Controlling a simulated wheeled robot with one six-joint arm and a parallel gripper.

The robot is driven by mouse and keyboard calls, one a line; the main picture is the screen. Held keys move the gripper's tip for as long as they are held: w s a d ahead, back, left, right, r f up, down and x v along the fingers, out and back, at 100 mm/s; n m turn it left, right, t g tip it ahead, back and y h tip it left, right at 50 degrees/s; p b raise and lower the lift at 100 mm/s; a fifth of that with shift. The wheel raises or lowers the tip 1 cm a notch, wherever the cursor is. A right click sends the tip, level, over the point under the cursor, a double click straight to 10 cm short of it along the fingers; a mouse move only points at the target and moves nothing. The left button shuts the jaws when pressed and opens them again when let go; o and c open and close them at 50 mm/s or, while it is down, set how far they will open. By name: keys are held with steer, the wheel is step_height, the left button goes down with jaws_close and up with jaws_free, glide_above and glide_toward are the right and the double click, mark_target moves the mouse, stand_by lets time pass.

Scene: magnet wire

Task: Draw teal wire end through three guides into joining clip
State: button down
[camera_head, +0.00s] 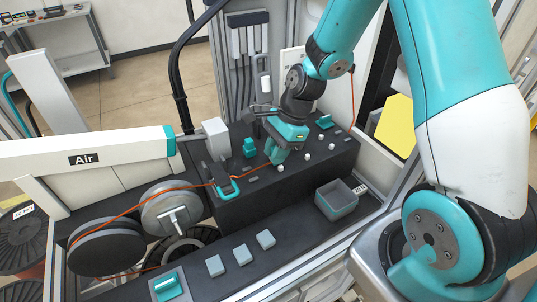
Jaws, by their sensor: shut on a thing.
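My gripper (277,157) is over the raised black bench block (270,190), low near its front edge. It is shut on an orange wire (253,176). The jaws hide the held part of the wire. The wire runs left from my gripper through a teal looped guide (229,188) and back toward the spools. No teal wire is clear to see. A teal block (250,147) stands left of my gripper. Another teal piece (325,121) sits to its right; I cannot tell which is the joining clip. Small white knobs (307,156) dot the block top near the gripper.
A grey spool (166,208) and a dark spool (105,250) stand at left. A grey open bin (337,199) and several grey pads (243,254) lie on the lower ledge. A white box (216,138) stands behind. A yellow panel (396,124) is at right.

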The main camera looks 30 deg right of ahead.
steer(key=shift+d+b, duration=0.75)
steer(key=shift+d, duration=3.75)
steer(key=shift+d+p, duration=1.55)
steer(key=shift+d, duration=5.05)
steer(key=shift+f, duration=0.35)
steer(key=c, duration=0.9)
jaws_free()
